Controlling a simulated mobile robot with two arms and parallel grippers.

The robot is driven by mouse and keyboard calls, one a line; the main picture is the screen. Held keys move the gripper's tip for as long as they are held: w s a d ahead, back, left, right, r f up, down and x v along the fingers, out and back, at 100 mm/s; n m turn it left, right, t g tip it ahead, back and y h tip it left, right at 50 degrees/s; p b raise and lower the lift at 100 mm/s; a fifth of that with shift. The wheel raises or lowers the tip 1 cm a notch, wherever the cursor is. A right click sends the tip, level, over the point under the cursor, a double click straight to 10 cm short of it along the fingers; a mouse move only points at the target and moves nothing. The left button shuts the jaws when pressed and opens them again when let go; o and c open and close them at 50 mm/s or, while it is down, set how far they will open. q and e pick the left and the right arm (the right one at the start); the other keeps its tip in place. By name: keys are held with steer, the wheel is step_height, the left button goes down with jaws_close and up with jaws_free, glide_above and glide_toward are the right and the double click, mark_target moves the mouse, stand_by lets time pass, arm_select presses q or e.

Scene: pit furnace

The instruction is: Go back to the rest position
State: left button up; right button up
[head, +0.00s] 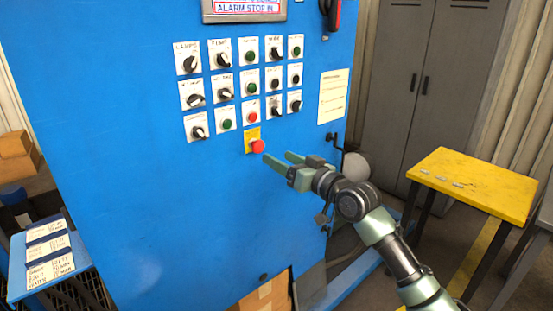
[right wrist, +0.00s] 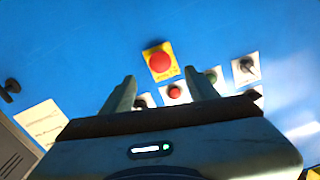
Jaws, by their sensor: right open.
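My right gripper (head: 280,164) is open and empty in front of the blue control panel (head: 120,180). Its fingertips point toward the red mushroom button (head: 258,146) on a yellow plate, just up and left of them in the head view. In the right wrist view, the red button (right wrist: 160,62) shows beyond the two spread fingers (right wrist: 160,92), between them. I cannot tell the exact gap between fingertips and panel. My left gripper is in neither view.
Rows of knobs and buttons (head: 249,86) sit above the red button. A yellow table (head: 480,182) stands at the right, with grey lockers (head: 415,85) behind. A label shelf (head: 48,255) is at left.

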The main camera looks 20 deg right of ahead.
stand_by(0.4)
steer(key=s+d+f+m+g+h, duration=0.1)
steer(key=s+d+f+g+h, duration=0.1)
steer(key=f, duration=1.2)
steer(key=s+d+f+g+h, duration=0.1)
steer(key=s+f+g, duration=0.15)
steer(key=f, duration=1.05)
steer(key=s+d+f+m+g+h, duration=0.1)
steer(key=s+d+f+h, duration=0.15)
steer(key=f, duration=1.15)
steer(key=s+a+f+g, duration=0.2)
steer(key=s+f+g, duration=0.2)
steer(key=s+f, duration=1.4)
steer(key=s+a+f+n+g, duration=0.1)
steer(key=s+f, duration=0.4)
steer(key=s, duration=0.7)
steer(key=s+a+f+n+g, duration=0.1)
steer(key=s+a+f+g, duration=0.2)
steer(key=s, duration=0.9)
steer(key=s+a+f+n+g, duration=0.1)
steer(key=s+a+f+g, duration=0.1)
steer(key=s+f, duration=0.6)
steer(key=s, duration=0.4)
steer(key=shift+f+h, duration=0.25)
steer(key=shift+h, duration=0.1)
steer(key=shift+g, duration=0.25)
